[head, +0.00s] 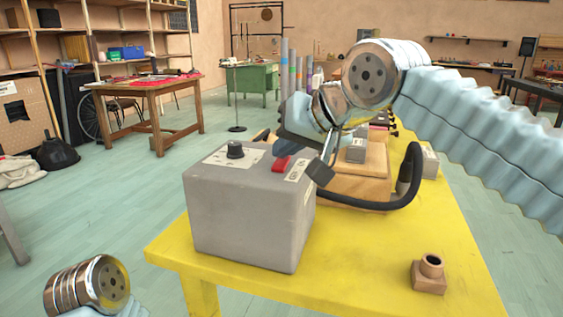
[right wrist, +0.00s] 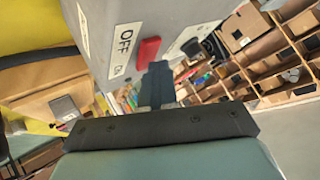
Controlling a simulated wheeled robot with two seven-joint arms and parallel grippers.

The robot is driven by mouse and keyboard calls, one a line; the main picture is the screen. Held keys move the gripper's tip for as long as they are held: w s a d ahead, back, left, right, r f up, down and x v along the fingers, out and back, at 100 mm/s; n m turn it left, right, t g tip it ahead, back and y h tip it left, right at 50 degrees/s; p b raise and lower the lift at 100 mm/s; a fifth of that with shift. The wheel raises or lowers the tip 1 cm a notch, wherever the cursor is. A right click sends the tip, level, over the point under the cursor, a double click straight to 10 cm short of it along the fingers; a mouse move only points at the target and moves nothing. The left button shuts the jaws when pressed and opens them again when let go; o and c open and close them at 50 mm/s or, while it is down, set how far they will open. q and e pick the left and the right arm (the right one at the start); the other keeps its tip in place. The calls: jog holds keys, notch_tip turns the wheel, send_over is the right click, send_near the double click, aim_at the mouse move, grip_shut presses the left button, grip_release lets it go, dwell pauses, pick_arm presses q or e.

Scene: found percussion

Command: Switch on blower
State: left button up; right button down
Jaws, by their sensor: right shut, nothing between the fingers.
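The blower is a grey box (head: 250,215) on the yellow table, in the middle of the head view. Its top carries a black knob (head: 235,150) and a red switch (head: 282,163) beside a white label. In the right wrist view the red switch (right wrist: 148,50) sits by a label reading OFF (right wrist: 125,45). My right gripper (head: 302,162) is shut and empty, close over the red switch; I cannot tell whether it touches. In the right wrist view a dark fingertip (right wrist: 157,85) lies just below the switch. Of my left arm only a metal joint shows; its gripper is out of view.
A small brown fitting (head: 430,272) stands at the front right of the yellow table (head: 350,265). Bare tabletop lies between the fitting and the box. A wooden workbench (head: 150,88) stands behind left.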

jog(key=shift+a+f, duration=0.1)
jog(key=shift+f, duration=0.35)
